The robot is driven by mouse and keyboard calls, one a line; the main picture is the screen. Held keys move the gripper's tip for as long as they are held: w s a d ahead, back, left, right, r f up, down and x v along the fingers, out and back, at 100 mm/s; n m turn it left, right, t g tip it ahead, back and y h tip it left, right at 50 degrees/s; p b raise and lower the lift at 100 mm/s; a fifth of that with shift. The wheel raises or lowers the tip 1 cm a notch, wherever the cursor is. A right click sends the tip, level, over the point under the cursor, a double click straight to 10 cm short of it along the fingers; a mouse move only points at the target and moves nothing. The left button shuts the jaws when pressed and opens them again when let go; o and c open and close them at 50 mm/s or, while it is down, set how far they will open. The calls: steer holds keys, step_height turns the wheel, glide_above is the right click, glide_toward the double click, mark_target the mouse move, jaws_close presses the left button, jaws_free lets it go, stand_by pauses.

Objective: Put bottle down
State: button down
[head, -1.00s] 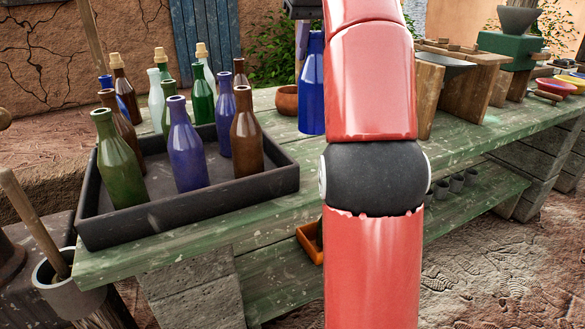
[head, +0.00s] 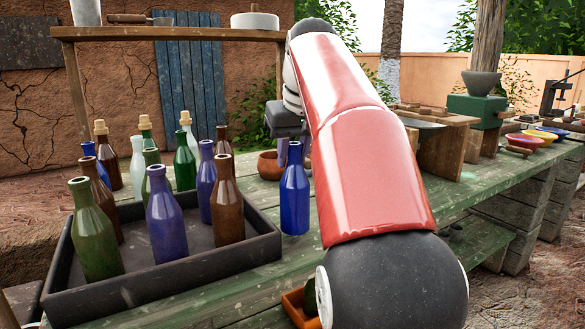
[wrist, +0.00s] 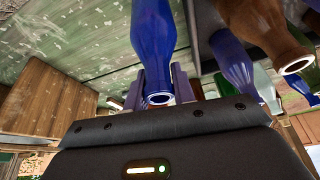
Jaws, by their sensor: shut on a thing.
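A deep blue bottle (head: 295,203) is upright at the green table, just right of the dark tray (head: 165,282). My gripper (head: 295,152) comes down over it from above and is shut on its neck. In the wrist view, the blue bottle (wrist: 153,35) shows with its open mouth between the fingers of my gripper (wrist: 158,88). The bottle's base looks at or very close to the tabletop; I cannot tell whether it touches.
The tray holds several green, brown, purple and clear bottles. A brown clay bowl (head: 268,165) stands behind the held bottle. A wooden shelf (head: 170,33) spans the back. Green tabletop (head: 255,215) is bare between the tray and the bottle. An orange container (head: 298,308) is below.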

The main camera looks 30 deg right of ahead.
mark_target(298, 146)
steer(key=shift+f, duration=1.05)
steer(key=c, duration=1.2)
jaws_free()
steer(key=shift+o, duration=0.2)
steer(key=shift+f, duration=0.1)
steer(key=shift+f+b, duration=0.2)
steer(key=shift+b, duration=0.1)
steer(key=p+v, duration=0.2)
steer(key=v, duration=0.6)
steer(key=shift+s, duration=0.15)
